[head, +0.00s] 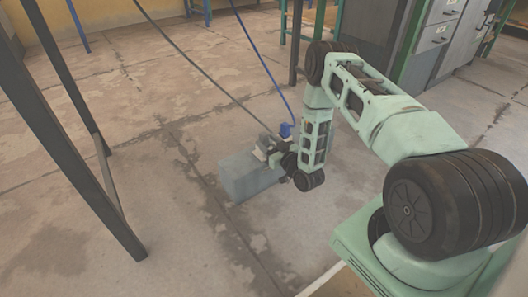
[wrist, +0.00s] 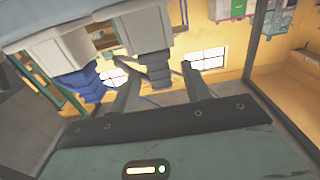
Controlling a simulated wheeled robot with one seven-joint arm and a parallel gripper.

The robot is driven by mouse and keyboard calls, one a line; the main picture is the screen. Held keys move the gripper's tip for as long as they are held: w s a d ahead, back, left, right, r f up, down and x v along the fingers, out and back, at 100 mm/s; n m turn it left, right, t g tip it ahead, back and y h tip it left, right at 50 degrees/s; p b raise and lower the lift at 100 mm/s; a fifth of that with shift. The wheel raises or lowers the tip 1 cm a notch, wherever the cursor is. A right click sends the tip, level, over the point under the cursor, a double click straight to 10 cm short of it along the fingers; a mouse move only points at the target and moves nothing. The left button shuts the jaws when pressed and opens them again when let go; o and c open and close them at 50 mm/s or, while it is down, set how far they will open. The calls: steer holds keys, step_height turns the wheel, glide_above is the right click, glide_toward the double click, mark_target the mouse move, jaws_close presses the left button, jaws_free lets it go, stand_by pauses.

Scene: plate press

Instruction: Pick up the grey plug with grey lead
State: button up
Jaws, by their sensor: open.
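The grey plug (wrist: 155,72) sits on a pale socket in the wrist view, between my two open fingers in the picture. I cannot tell whether either finger touches it. In the head view the grey lead (head: 200,68) runs down from the top left to the top of a grey box (head: 236,180). My gripper (wrist: 159,77) is open with nothing held. In the head view it is beside the box top, where the grey plug is hard to make out. A blue plug (wrist: 82,84) sits on the neighbouring socket, left of my fingers in the wrist view.
The blue plug also shows in the head view (head: 286,130), with a blue lead (head: 266,66) running up from it. Dark metal legs (head: 80,130) stand at the left. Cabinets (head: 445,38) stand at the back right. The floor around the box is clear.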

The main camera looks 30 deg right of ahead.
steer(key=shift+w+b, duration=0.6)
steer(key=shift+w, duration=0.9)
steer(key=shift+c, duration=0.4)
jaws_close()
steer(key=shift+r, duration=0.1)
